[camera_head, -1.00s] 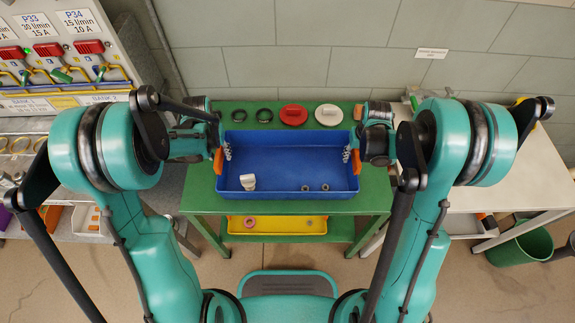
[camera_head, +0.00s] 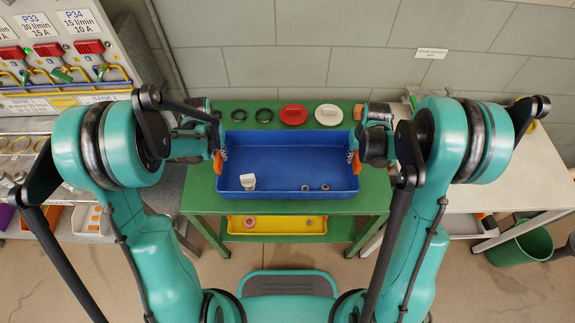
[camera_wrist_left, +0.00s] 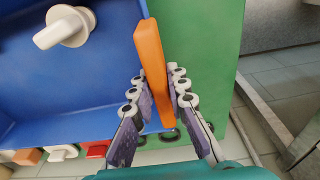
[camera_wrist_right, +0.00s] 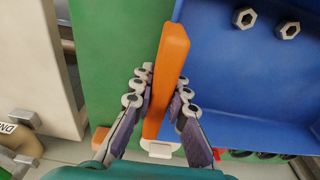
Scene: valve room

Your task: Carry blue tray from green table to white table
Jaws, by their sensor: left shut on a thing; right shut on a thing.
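The blue tray (camera_head: 290,160) rests on the green table (camera_head: 195,195), with an orange handle at each end. A white fitting (camera_head: 248,181) and two small nuts (camera_head: 315,188) lie in it. My left gripper (camera_head: 221,157) is shut on the left orange handle (camera_wrist_left: 152,65), fingers on either side. My right gripper (camera_head: 354,157) is shut on the right orange handle (camera_wrist_right: 168,75) in the same way. The white table (camera_head: 500,170) stands to the right of the green table, partly hidden by my right arm.
Dark rings (camera_head: 264,115), a red disc (camera_head: 293,115) and a white disc (camera_head: 328,115) lie behind the tray. A yellow tray (camera_head: 277,234) sits on the lower shelf. A valve panel (camera_head: 65,60) stands left; a green bucket (camera_head: 525,245) is at right.

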